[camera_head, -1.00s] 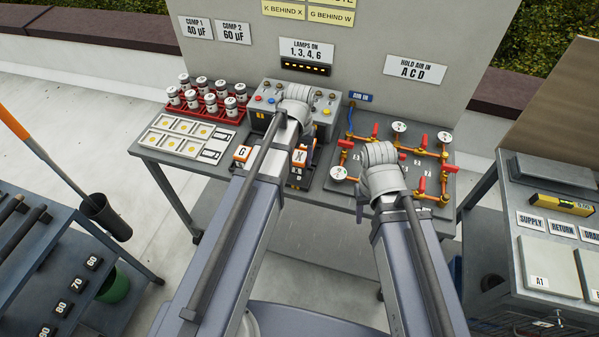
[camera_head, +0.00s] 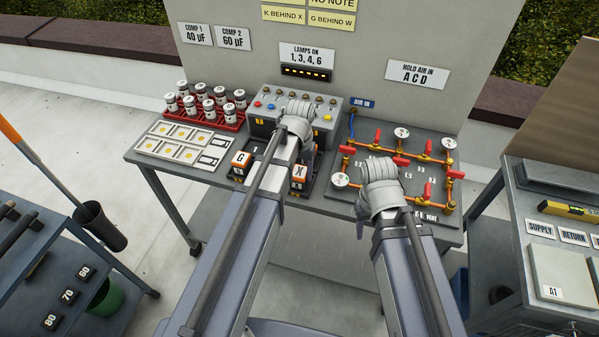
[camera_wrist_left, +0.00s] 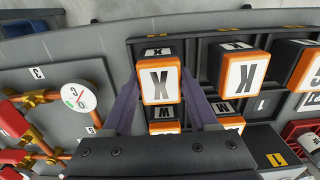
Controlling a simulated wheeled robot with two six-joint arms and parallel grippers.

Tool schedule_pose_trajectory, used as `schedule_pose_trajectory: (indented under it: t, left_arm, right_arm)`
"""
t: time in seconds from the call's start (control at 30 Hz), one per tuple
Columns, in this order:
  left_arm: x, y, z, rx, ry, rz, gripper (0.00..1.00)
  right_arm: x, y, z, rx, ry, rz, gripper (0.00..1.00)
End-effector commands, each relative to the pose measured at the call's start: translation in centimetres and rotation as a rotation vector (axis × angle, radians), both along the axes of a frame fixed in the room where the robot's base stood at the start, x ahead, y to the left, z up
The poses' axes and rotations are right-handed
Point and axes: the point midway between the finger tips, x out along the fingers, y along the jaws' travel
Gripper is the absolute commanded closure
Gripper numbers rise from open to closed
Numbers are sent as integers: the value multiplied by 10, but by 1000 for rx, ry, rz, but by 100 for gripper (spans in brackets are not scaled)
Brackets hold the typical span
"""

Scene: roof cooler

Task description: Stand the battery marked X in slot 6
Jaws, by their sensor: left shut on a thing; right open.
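The battery marked X (camera_head: 300,172), dark with an orange-edged white top, is at the front right of the battery rack (camera_head: 262,192) in the head view. It also shows in the left wrist view (camera_wrist_left: 158,80), upright between the two fingers of my left gripper (camera_wrist_left: 160,112), which are shut on it. In the head view my left gripper (camera_head: 309,155) is partly hidden behind its own wrist. The base of the battery is hidden, and I cannot tell whether it is seated or in which slot. My right gripper (camera_head: 362,228) is open and empty over the front of the piping board.
The grey lamp box (camera_head: 262,115) stands behind the rack. The valve piping (camera_head: 448,180) is at the right, the red capacitor rack (camera_head: 225,124) at the back left.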

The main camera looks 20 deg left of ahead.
Motion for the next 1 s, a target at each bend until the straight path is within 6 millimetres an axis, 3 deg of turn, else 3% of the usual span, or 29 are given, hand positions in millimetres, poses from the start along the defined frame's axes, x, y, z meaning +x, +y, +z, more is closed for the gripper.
schedule_pose_trajectory:
  t: [0.03, 0.27, 0.67, 1.0]
  left_arm:
    - [0, 0, -1, 0, 0, 0, 37]
    - [0, 0, 0, 0, 0, 0, 11]
    - [0, 0, 4, 0, 0, 0, 11]
    - [0, 0, 38, 0, 0, 0, 11]
  right_arm:
    - [0, 0, -1, 0, 0, 0, 50]
    - [0, 0, 0, 0, 0, 0, 50]
    - [0, 0, 4, 0, 0, 0, 50]
    - [0, 0, 38, 0, 0, 0, 50]
